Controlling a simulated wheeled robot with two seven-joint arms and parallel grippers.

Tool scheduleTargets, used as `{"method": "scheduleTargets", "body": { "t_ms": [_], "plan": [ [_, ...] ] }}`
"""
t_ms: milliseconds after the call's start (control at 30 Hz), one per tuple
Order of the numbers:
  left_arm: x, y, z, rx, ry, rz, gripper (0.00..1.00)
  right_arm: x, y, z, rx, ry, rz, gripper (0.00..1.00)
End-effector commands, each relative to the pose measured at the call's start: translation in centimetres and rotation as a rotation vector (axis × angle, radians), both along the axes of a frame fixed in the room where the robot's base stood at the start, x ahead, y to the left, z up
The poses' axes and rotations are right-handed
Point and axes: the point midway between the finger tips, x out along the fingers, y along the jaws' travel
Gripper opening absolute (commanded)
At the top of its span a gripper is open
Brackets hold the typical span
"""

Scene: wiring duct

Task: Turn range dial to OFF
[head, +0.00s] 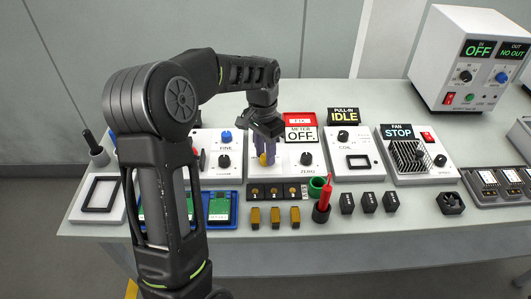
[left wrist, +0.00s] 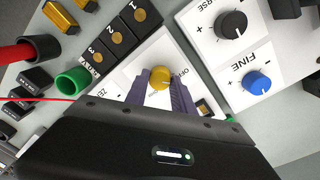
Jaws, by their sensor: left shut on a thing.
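The range dial is a yellow knob (left wrist: 160,78) on a white meter panel; in the left wrist view it sits between my left gripper's fingers. In the head view the yellow knob (head: 263,159) shows low between the fingertips. My left gripper (head: 264,153) comes down from above and is shut on the knob. Part of an "OFF" label shows beside the knob in the left wrist view, partly hidden by a finger. My right gripper is not in view.
A black ZERO knob (head: 306,158) stands right of the yellow knob. The FINE panel's blue knob (head: 226,136) is to the left. A numbered block (head: 272,192), a green ring (head: 316,186) and a red-handled tool (head: 325,194) stand in front.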

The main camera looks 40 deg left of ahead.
Motion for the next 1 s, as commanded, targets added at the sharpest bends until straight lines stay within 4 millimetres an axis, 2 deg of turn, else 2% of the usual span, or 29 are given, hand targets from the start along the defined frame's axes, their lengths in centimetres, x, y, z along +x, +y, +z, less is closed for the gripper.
{"method": "scheduleTargets", "body": {
  "t_ms": [400, 1000],
  "plan": [
    [0.04, 0.04, 0.10, 0.000, -0.004, 0.273, 0.00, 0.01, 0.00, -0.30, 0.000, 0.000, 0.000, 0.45],
    [0.03, 0.05, 0.11, 0.000, -0.003, 0.327, 0.00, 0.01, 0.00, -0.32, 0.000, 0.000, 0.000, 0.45]
  ]
}}
